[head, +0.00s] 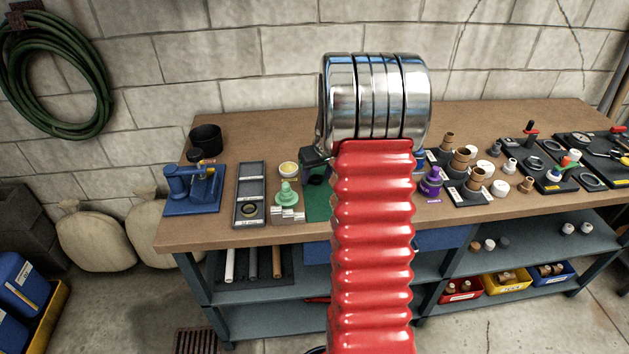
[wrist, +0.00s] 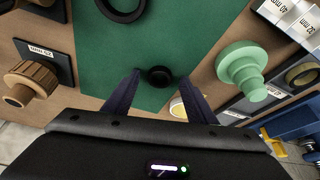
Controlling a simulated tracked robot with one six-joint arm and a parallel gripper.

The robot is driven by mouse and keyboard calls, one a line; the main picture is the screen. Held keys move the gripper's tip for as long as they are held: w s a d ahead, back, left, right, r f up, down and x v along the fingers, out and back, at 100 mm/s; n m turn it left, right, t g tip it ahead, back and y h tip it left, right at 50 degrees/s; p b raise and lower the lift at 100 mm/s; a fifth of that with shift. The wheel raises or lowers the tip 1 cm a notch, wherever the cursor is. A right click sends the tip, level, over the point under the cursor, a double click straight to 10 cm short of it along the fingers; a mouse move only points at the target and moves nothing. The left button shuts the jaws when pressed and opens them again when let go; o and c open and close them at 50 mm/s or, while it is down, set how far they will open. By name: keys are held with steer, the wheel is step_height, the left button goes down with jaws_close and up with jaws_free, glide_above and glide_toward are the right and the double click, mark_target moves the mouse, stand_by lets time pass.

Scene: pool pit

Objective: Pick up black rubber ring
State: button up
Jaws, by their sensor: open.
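A small black ring (wrist: 160,76) lies on a green mat (wrist: 190,30) in the wrist view. A larger black ring (wrist: 121,12) lies on the same mat at the top edge, partly cut off. My gripper (wrist: 159,79) is open, with one dark finger to each side of the small ring. The ring shows between the fingertips, and nothing is held. Whether the fingers are level with it or above it cannot be told.
A stepped green cone (wrist: 242,70) stands right of the mat, beside a grey tray (head: 239,208) holding a dark ring. A blue vice-like tool (head: 190,188) and black cup (head: 206,138) stand at the bench's left end.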

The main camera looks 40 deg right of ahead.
steer(key=shift+c, duration=0.4)
steer(key=c, duration=1)
